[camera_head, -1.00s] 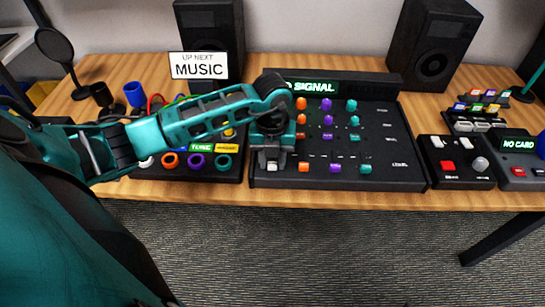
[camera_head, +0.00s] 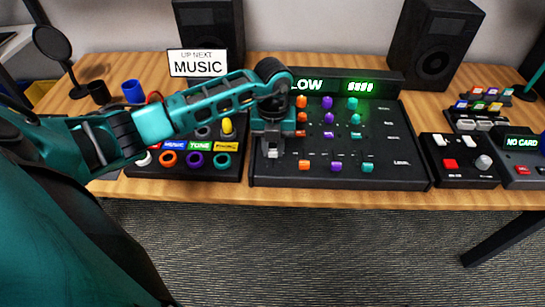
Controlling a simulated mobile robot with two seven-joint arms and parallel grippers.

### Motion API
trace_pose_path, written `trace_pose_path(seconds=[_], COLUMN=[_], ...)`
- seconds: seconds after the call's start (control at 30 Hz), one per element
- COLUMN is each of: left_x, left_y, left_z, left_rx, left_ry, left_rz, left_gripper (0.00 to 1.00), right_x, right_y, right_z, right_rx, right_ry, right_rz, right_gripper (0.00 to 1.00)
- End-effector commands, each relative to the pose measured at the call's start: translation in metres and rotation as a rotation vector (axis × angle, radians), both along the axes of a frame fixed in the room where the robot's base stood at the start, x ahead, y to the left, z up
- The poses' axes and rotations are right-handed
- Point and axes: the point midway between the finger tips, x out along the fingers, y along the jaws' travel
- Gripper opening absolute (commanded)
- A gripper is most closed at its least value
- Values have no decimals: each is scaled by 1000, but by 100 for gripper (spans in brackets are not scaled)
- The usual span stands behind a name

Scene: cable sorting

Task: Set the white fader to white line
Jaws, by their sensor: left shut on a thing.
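The black mixer panel (camera_head: 385,150) lies on the table with a column of controls for each colour. My left gripper (camera_head: 272,147) is over its left column, pointing down, and is shut on the white fader (camera_head: 272,154). Only the lower part of the fader's cap shows below the fingers. The gripper and wrist hide the rest of the white column, and I cannot make out the white line there. The orange fader (camera_head: 304,165), purple fader (camera_head: 336,167) and teal fader (camera_head: 368,167) sit near the panel's front edge. My right gripper is not in view.
The mixer's green display (camera_head: 345,86) reads "LOW" at its visible left part. A cable panel with coloured rings (camera_head: 195,160) is to the left under my arm. A smaller black box with buttons (camera_head: 460,165) is to the right. Two speakers (camera_head: 435,45) stand behind.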

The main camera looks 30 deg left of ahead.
Motion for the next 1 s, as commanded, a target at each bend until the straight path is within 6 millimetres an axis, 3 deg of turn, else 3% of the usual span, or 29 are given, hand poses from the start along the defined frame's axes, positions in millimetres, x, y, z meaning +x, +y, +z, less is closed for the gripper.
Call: trace_pose_path(seconds=[0.1,0.4,0.43,0.67,1.0], left_x=[9,10,10,10,10], left_y=[6,7,7,7,7], left_z=[-1,0,0,0,6], left_rx=[1,0,0,-1,-1], left_ry=[-2,-1,-1,-1,-3], left_rz=[3,3,3,2,1], left_gripper=[0,0,27,49,51], right_x=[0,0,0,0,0], right_y=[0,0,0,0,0], right_z=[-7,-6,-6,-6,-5], right_rx=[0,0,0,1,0], right_ry=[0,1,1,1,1], right_rz=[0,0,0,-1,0], right_gripper=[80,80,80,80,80])
